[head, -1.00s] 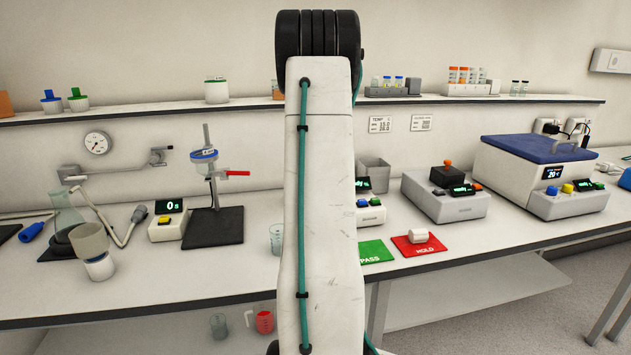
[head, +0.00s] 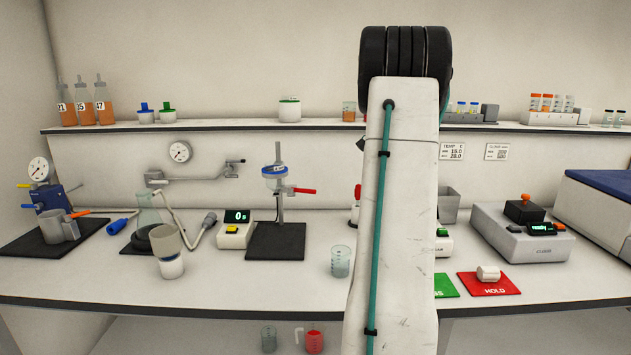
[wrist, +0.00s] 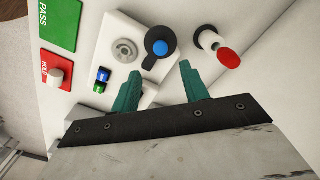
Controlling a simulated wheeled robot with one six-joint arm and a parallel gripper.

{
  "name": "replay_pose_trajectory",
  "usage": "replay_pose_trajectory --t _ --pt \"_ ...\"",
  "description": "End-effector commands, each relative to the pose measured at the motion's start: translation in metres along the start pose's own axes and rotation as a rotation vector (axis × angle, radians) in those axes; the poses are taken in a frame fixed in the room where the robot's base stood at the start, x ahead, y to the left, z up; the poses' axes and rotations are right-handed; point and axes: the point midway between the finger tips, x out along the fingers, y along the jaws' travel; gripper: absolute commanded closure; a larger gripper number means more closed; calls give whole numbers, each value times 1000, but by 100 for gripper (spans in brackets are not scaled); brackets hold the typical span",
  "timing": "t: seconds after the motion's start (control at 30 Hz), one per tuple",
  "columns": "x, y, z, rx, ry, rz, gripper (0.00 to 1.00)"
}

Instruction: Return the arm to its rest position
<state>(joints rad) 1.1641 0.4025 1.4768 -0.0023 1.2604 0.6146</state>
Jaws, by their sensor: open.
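My gripper (wrist: 157,90) shows in the wrist view with its two green fingers spread apart and nothing between them. Beyond the fingertips are a dark round piece with a blue top (wrist: 160,47) and a white cylinder with a red end (wrist: 219,48). They appear apart from the fingers. In the head view my raised arm stands in front of the bench, right of the middle, and hides part of the bench and shelf. The gripper itself does not show there.
The bench (head: 300,285) holds a beaker (head: 341,261), a grey device (head: 521,235) and a red HOLD mat (head: 505,288) with a white piece on it. The green PASS mat (wrist: 60,22) lies beside it. A long shelf (head: 215,127) carries bottles and vial racks. Bare bench lies along the front left.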

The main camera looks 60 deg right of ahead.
Motion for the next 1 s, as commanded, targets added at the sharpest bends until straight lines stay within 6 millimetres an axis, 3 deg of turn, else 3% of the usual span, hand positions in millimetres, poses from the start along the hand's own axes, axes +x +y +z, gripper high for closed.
replay_pose_trajectory --t 0.33,0.47,0.67,0.8,1.0 --pt "2 0 1 -56 -2 1 55" --pt "26 18 30 -170 -62 37 55" --pt "16 13 136 -443 -93 54 55" --pt "4 15 226 -666 -95 58 55" --pt "-4 47 358 -1016 -77 53 55"
